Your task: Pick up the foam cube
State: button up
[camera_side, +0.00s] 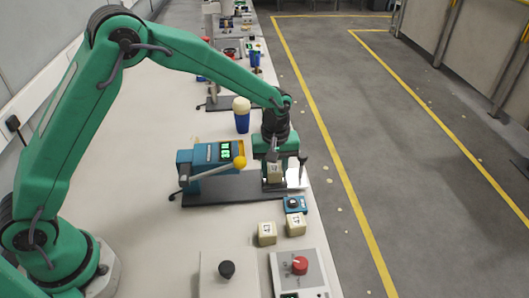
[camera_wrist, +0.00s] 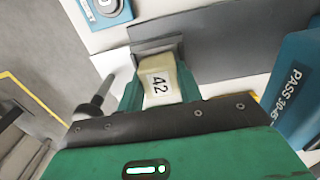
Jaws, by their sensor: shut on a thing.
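A pale cream foam cube (camera_wrist: 158,84) with a "42" label sits between the jaws of my gripper (camera_wrist: 155,72) in the wrist view. The jaws are shut on it. In the side view the same cube (camera_side: 274,170) shows under my wrist, partly hidden by the jaws of my gripper (camera_side: 275,176). It is at the right end of the blue tester's grey base. I cannot tell whether it touches the surface below. Two more cream labelled cubes, one (camera_side: 267,234) and another (camera_side: 296,224), stand on the bench nearer the camera.
The blue tester (camera_side: 213,158) with a green display and a yellow-knobbed lever (camera_side: 239,162) stands left of my gripper. A small blue dial box (camera_side: 294,204) is close by. A red-knob box (camera_side: 300,268) is in front. The bench edge is right.

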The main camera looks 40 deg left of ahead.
jog(key=shift+r, duration=0.65)
jog(key=r, duration=0.3)
jog(key=shift+s+d+r, duration=0.1)
jog(key=shift+s+d, duration=0.25)
jog(key=s+d+r, duration=0.6)
jog(key=s+d, duration=0.1)
jog(key=s, duration=0.1)
jog(key=shift+r, duration=0.15)
jog(key=shift+w, duration=0.15)
send_near(275, 170)
jog(key=w, duration=0.4)
jog(key=w+a+f, duration=0.2)
jog(key=a, duration=0.1)
jog(key=w+a+f, duration=0.2)
jog(key=a+f, duration=0.1)
jog(key=w+a+f, duration=0.3)
jog(key=a, duration=0.1)
jog(key=shift+w, duration=0.1)
jog(key=shift+d+f, duration=0.1)
jog(key=shift+f, duration=1.9)
jog(key=shift+f, duration=0.1)
